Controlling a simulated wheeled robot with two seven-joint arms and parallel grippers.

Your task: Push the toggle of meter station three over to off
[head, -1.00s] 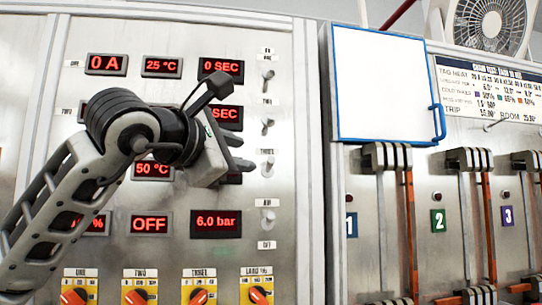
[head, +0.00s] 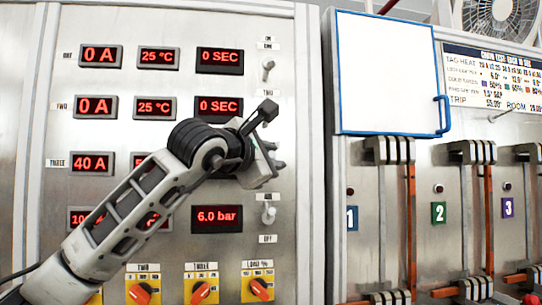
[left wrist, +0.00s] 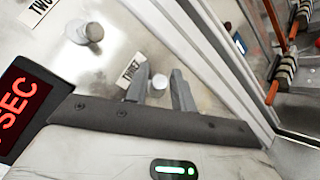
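The toggle of meter station three (left wrist: 158,82) is a small pale knob beside its THREE label (left wrist: 130,72) in the left wrist view. My left gripper (left wrist: 158,92) is open, with one grey finger on each side of this toggle. I cannot tell whether a finger touches it. In the head view my left gripper (head: 276,155) is in front of the toggle column and hides toggle three. Station three's display (head: 91,162) reads 40 A. Toggle two (left wrist: 88,32) stands at the upper left in the left wrist view. My right gripper is not in view.
The station one toggle (head: 267,68) is above my gripper, and the lower toggle (head: 268,213) with an OFF label (head: 267,239) is below. Orange knobs (head: 260,289) line the panel bottom. Breaker levers (head: 390,150) and a blue-framed white board (head: 385,80) stand right.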

